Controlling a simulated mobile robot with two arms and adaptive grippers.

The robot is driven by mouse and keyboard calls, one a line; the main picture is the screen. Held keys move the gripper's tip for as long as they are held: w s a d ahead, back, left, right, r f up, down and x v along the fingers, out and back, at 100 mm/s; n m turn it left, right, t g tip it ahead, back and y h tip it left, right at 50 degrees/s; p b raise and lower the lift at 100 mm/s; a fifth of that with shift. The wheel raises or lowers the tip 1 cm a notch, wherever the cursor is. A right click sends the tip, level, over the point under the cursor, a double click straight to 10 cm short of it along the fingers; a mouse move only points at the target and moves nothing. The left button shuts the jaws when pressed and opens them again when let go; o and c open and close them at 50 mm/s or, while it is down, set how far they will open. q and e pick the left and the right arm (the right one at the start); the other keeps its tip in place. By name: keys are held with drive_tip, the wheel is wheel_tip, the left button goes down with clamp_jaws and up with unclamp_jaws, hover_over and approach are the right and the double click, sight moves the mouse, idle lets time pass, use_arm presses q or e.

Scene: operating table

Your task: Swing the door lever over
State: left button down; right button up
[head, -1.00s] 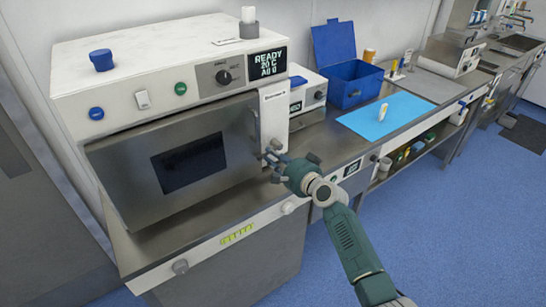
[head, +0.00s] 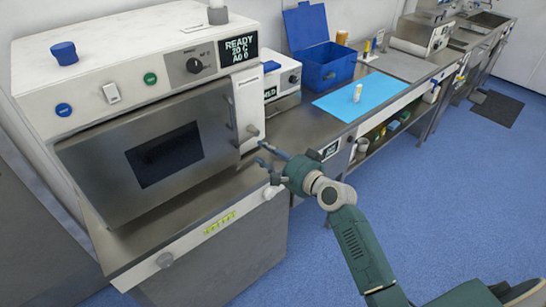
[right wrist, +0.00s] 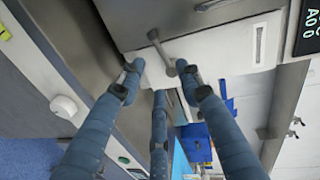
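The steel oven-like door (head: 110,195) is closed, with a dark window. The door lever (head: 253,130) sits on the white panel at the door's right edge, and its knob end faces out. In the right wrist view the lever (right wrist: 160,48) shows as a grey bar just beyond the fingertips. My right gripper (head: 268,154) is just below and right of the lever. Its three blue-grey fingers (right wrist: 160,85) are spread open and empty, and seem apart from the lever. My left gripper is not in view.
The unit's display (head: 240,46) reads READY. A blue cap-like object (head: 64,55) stands on top. To the right are an open blue box (head: 325,65) and a blue mat (head: 358,92) on the counter. The blue floor in front is clear.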

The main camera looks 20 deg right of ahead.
drive_tip(key=shift+v, duration=1.5)
drive_tip(key=shift+f, duration=0.1)
drive_tip(key=s+d+f+n+g+h+b, duration=0.1)
drive_tip(key=s+f+g, duration=0.1)
drive_tip(key=f, duration=0.8)
drive_tip(key=s+f+n+g+h+b, duration=0.1)
drive_tip(key=s+f, duration=0.2)
drive_tip(key=f, duration=0.8)
drive_tip(key=s+f+n+g+h+b, duration=0.1)
drive_tip(key=s+f+n+g, duration=0.1)
drive_tip(key=s+f, duration=0.7)
drive_tip(key=s+f+n+g, duration=0.25)
drive_tip(key=s+f, duration=0.25)
drive_tip(key=f, duration=0.8)
drive_tip(key=s+f+n+g+b, duration=0.1)
drive_tip(key=s+f, duration=0.5)
drive_tip(key=s, duration=0.6)
drive_tip(key=s+f+n+g+h, duration=0.1)
drive_tip(key=s+f+n+g, duration=0.2)
drive_tip(key=s+f, duration=0.4)
drive_tip(key=s+f+n+g+b, duration=0.1)
drive_tip(key=s+f+n, duration=0.3)
drive_tip(key=s, duration=1.4)
wheel_tip(320, 180, down, 3)
drive_tip(key=shift+s+a+f+n+g+h+b, duration=0.1)
drive_tip(key=shift+s+a+n+g+h+b, duration=0.2)
drive_tip(key=shift+g, duration=0.45)
drive_tip(key=shift+w+d, duration=0.1)
